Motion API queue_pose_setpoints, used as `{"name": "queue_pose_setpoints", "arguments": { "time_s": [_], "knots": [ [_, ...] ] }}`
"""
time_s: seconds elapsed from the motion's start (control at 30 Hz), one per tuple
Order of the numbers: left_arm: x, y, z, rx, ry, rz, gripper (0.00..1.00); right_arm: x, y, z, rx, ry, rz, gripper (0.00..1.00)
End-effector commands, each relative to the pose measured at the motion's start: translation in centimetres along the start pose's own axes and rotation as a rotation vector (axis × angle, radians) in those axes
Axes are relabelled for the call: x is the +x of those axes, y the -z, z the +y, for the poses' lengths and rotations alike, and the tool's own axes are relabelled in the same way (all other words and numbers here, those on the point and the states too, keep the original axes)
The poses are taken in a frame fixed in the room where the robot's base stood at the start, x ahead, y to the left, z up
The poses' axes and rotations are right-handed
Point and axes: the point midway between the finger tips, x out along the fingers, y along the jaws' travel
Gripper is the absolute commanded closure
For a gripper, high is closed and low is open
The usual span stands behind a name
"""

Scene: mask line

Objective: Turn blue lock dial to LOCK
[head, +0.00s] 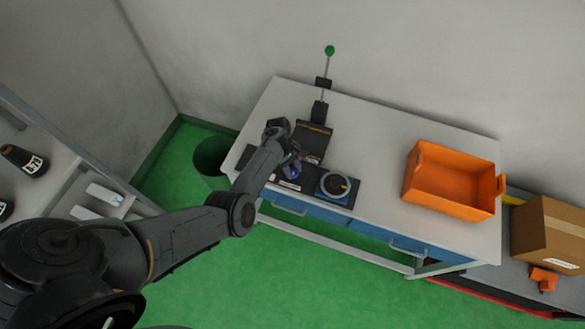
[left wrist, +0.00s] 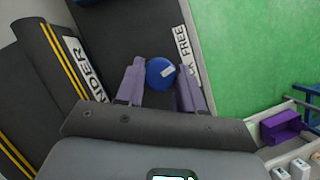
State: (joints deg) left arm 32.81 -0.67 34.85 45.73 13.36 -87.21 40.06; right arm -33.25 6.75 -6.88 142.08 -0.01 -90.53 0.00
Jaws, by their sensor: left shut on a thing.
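In the head view my left gripper (head: 291,168) is down at the left end of the dark panel, and the dial is mostly hidden there. My right gripper does not show.
A round blue-ringed gauge (head: 336,186) sits on the panel to the right. A green-topped lever (head: 329,51) stands behind. An orange bin (head: 450,205) stands on the table's right. The white tabletop (head: 385,150) is bare between them.

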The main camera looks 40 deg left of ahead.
Motion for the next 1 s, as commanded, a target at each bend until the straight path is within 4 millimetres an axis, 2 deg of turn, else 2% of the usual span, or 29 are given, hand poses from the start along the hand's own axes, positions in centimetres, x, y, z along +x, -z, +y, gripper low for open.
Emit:
{"name": "queue_pose_setpoints", "arguments": {
  "time_s": [0.7,1.0],
  "knots": [
    [0.1,0.1,0.4,0.626,0.261,0.003,0.93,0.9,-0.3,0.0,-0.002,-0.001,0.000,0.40],
    [0.2,-0.1,0.5,0.838,0.348,0.002,0.93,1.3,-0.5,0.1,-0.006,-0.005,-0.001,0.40]
  ]
}}
